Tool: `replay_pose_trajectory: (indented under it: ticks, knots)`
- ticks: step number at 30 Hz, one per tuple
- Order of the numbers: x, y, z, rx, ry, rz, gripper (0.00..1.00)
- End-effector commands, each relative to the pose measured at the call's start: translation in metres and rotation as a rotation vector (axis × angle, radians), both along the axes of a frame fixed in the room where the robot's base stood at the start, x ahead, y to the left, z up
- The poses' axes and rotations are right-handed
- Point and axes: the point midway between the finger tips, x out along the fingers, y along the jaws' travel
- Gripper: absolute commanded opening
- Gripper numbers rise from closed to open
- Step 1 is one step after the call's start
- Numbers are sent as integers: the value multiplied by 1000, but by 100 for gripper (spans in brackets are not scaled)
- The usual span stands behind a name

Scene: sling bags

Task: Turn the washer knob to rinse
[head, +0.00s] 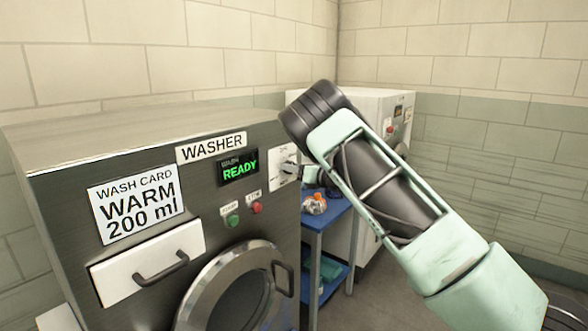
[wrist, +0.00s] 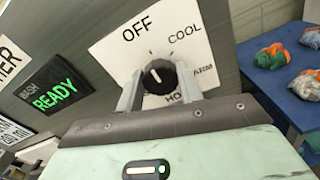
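The washer knob (wrist: 158,77) is a round black dial with a pale mark pointing up and slightly left, toward OFF. It sits on a white dial plate (wrist: 110,48) with OFF and COOL readable; a lower label starting "HO" is partly hidden and a small one at right is unclear. No rinse label is readable. My gripper (wrist: 159,72) has one finger on each side of the knob, with narrow gaps showing. In the head view the dial plate (head: 283,156) is on the right of the washer (head: 150,150), and my arm hides most of the gripper.
The washer display (head: 239,168) reads READY. A green button (head: 233,221) and a red button (head: 257,208) are below it. A wash card (head: 137,205) says WARM 200 ml. A blue table (head: 325,216) with colored bundles stands right of the washer, near a white machine (head: 372,108).

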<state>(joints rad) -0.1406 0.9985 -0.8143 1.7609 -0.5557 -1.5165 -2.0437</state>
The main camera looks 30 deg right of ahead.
Motion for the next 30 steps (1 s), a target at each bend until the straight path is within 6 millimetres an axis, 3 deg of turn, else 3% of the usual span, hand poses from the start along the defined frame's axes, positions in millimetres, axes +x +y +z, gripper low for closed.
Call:
replay_pose_trajectory:
  ticks: [11,30]
  knots:
    - [0,-1,-3,89,31,-1,14]
    - [0,-4,-5,621,223,-2,14]
